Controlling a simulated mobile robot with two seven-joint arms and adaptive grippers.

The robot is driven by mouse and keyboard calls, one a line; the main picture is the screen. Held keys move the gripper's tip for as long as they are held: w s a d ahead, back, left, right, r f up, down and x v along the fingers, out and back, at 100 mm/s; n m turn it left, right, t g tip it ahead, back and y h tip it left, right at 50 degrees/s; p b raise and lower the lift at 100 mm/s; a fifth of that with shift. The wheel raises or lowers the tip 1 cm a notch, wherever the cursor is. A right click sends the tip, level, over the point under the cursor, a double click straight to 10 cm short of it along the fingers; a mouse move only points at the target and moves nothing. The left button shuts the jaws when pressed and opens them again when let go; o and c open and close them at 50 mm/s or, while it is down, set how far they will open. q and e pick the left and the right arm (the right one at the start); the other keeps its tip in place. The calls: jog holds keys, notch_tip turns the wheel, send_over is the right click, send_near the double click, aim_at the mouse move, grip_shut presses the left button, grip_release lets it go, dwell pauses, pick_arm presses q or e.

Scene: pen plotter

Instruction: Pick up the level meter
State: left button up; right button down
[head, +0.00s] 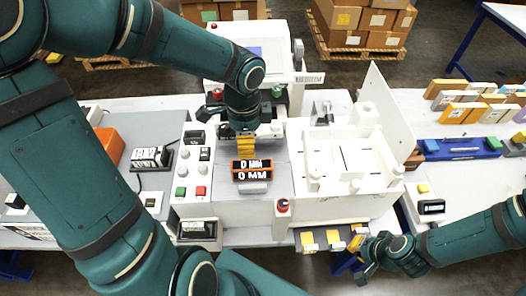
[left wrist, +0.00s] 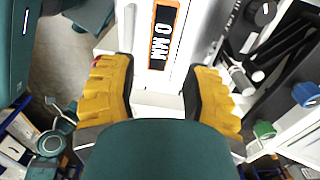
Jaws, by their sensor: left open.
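An orange-framed block with a black face reading "0 MM" (head: 252,170), which looks like the level meter, sits on the grey bed of the white machine. It also shows in the left wrist view (left wrist: 164,36), at the top between the fingers. My left gripper (head: 245,146) points down just behind the block, its yellow fingertips close to it. In the left wrist view the left gripper (left wrist: 162,88) is open with a wide, empty gap. My right gripper (head: 364,260) is low at the right, its fingers apart and empty, off the machine's front edge.
A control panel (head: 194,172) with knobs and buttons is left of the block. A white open tray (head: 345,190) with a raised lid (head: 388,108) is at the right. A red-topped post (head: 282,206) stands at the front. An orange box (head: 108,142) lies far left.

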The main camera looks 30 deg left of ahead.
aim_at(252, 171)
pick_arm(q)
notch_tip(252, 171, down, 7)
jog(key=shift+f+b, duration=0.2)
jog(key=shift+b, duration=0.7)
jog(key=shift+w+d+f+b, duration=0.2)
jog(key=shift+f+b, duration=0.25)
jog(key=shift+f, duration=1.15)
jog(key=shift+w+d+f+b, duration=0.15)
jog(key=shift+f+b, duration=0.3)
jog(key=shift+f, duration=1.1)
jog(key=shift+a, duration=0.1)
jog(key=shift+s, duration=0.1)
grip_shut()
